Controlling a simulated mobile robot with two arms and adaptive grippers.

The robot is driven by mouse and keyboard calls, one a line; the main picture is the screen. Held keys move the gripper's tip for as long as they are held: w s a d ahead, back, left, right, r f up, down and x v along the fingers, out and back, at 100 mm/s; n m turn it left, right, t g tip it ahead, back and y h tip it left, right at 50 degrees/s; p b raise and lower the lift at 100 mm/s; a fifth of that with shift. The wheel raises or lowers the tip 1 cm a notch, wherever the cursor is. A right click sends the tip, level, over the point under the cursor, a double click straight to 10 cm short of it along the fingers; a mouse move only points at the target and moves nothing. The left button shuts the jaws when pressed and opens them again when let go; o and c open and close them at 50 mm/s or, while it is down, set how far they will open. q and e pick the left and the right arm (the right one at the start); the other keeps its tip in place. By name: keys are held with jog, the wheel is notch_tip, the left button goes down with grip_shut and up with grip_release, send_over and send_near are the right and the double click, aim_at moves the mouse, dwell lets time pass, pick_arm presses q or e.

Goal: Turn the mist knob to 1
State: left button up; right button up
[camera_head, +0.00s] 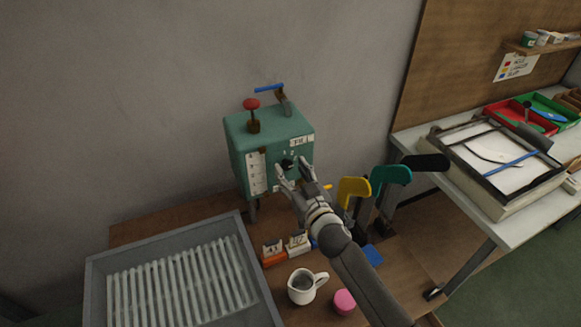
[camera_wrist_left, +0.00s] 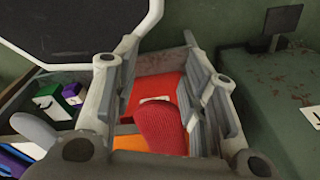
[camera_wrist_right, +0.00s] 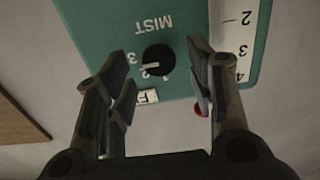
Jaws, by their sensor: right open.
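The mist knob (camera_head: 288,163) is a black dial on the front of a teal box (camera_head: 243,128) with a red-topped lever and a blue handle above. In the right wrist view the knob (camera_wrist_right: 160,59) appears upside down under the word MIST, its white mark pointing left near the digits 2 and 3. My right gripper (camera_head: 292,170) is open, its fingers on either side of the knob, apart from it. My left gripper (camera_wrist_left: 165,75) is open above a red knitted item (camera_wrist_left: 160,128); it is outside the head view.
A grey ribbed tray (camera_head: 97,265), a white mug (camera_head: 306,287), a pink round item (camera_head: 344,301) and yellow and teal foot-shaped forms (camera_head: 390,175) stand on the wooden table. A white bench (camera_head: 520,225) with a framed screen is at the right.

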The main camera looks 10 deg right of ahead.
jog(key=shift+w+a, duration=0.1)
jog(key=shift+w, duration=0.55)
jog(key=shift+c, duration=1.4)
jog(key=c, duration=0.7)
pick_arm(q)
jog(key=shift+r, duration=0.1)
